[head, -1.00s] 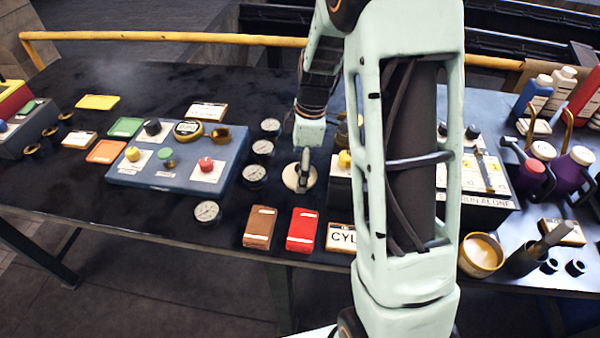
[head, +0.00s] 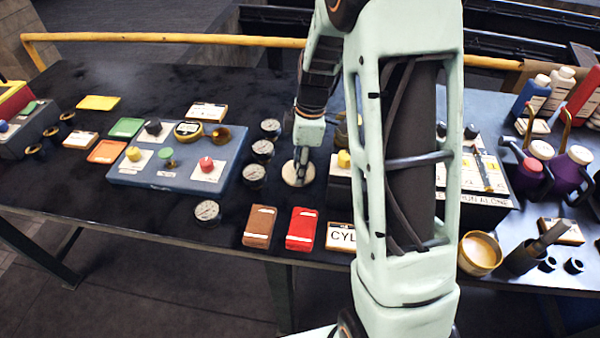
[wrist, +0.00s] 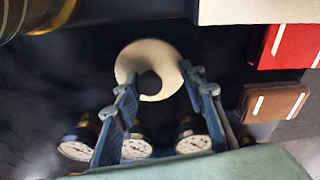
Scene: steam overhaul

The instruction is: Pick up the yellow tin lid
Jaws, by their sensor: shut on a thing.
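The tin lid is a pale, cream-yellow disc (head: 296,175) near the middle of the dark table, just right of the gauges. It also shows in the wrist view (wrist: 168,60), with a dark round spot at its middle. My gripper (head: 299,166) points down at the lid from above and covers part of it. In the wrist view, my gripper's blue fingers (wrist: 160,85) reach to both sides of the lid and are shut on it. I cannot tell whether the lid is clear of the table.
Several round gauges (head: 253,173) stand close left of the lid. A brown block (head: 260,227) and a red block (head: 302,230) lie in front. A blue panel (head: 125,172) lies further left. A yellow tin (head: 481,254) stands at the right, beyond my arm.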

